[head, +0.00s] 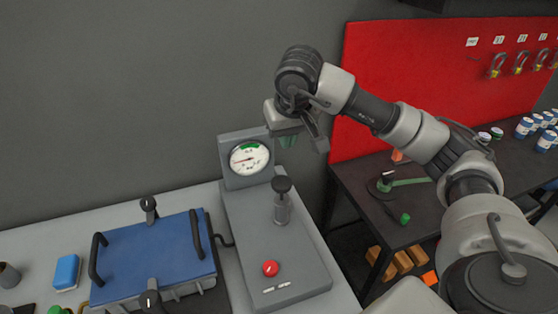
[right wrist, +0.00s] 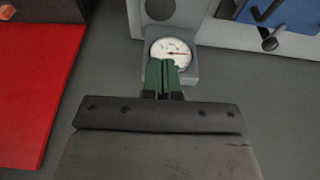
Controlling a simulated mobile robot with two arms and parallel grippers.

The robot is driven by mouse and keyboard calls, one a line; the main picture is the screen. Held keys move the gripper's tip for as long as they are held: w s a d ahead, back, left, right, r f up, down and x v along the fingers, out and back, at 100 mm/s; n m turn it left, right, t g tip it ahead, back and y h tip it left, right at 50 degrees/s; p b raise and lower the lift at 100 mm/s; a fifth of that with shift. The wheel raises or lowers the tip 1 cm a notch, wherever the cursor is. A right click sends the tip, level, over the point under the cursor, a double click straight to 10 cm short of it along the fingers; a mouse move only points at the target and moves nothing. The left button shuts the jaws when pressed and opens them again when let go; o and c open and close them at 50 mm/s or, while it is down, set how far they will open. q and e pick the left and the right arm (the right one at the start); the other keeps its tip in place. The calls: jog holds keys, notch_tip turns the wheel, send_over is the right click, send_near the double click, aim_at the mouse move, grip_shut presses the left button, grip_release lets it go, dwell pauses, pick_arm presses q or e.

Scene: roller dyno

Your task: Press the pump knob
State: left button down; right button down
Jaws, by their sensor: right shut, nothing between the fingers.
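The pump knob (head: 282,184) is a black round cap on top of a grey pump cylinder (head: 282,210), upright on a grey gauge unit (head: 300,265). My right gripper (head: 288,142) is above and behind the knob, near the top of the gauge, apart from the knob. Its green fingers are shut and empty, and they also show in the right wrist view (right wrist: 162,76) in front of the gauge dial (right wrist: 171,51). A dark round shape at the top of that view looks like the knob (right wrist: 160,8). My left gripper is not in view.
The white gauge (head: 250,158) stands at the unit's back, and a red button (head: 270,268) is at its front. A blue case (head: 152,255) with black handles lies to the left. A dark table (head: 350,172) and a red panel (head: 400,70) are to the right.

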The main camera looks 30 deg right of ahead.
aim_at(280, 179)
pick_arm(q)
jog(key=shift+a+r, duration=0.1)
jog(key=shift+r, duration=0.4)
pick_arm(e)
jog(key=shift+r, duration=0.5)
jog(key=shift+f, duration=0.1)
